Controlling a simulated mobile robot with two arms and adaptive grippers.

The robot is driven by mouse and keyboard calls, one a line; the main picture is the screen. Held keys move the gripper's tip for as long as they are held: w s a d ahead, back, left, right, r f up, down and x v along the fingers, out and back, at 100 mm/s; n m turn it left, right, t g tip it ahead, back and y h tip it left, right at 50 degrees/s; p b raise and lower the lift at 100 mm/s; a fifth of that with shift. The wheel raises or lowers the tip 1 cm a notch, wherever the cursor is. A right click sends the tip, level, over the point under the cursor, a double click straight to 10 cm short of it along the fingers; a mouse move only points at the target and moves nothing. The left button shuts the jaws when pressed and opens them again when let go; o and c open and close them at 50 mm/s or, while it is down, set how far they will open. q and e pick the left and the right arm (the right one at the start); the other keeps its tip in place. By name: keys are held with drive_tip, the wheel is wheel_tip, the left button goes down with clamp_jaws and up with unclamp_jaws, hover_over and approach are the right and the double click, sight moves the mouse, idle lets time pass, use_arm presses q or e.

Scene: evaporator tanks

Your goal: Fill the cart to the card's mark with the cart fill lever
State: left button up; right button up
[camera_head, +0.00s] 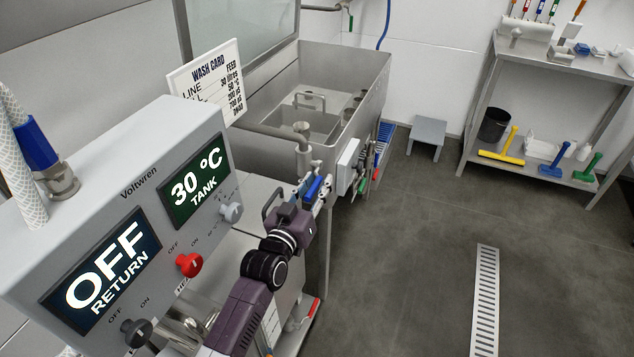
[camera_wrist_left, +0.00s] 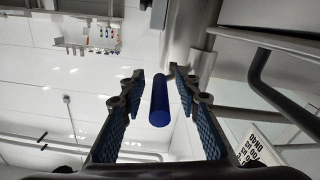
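A blue lever handle (camera_head: 313,188) is beside the sink's near corner, at my left gripper (camera_head: 318,194). In the left wrist view the blue handle (camera_wrist_left: 160,103) lies between the two spread fingers, with gaps on both sides. My left gripper is open there. The wash card (camera_head: 207,78) stands behind the cart's panel. It reads 30 litres and 50 °C, partly hidden by the panel. The grey cart panel (camera_head: 135,178) shows "30 °C TANK" and "OFF RETURN". The cart's tank level is not visible. My right gripper is not in view.
A steel sink (camera_head: 370,80) stands behind the lever. The panel has a red knob (camera_head: 189,264), a grey knob (camera_head: 230,211) and a dark knob (camera_head: 136,332). A shelf table (camera_head: 480,85) stands at the right. The floor (camera_head: 410,250) with its drain grate (camera_head: 485,300) is clear.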

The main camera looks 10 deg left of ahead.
use_arm(q)
drive_tip(key=shift+w, duration=0.15)
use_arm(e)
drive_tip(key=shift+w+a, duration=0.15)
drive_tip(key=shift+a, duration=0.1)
use_arm(q)
clamp_jaws()
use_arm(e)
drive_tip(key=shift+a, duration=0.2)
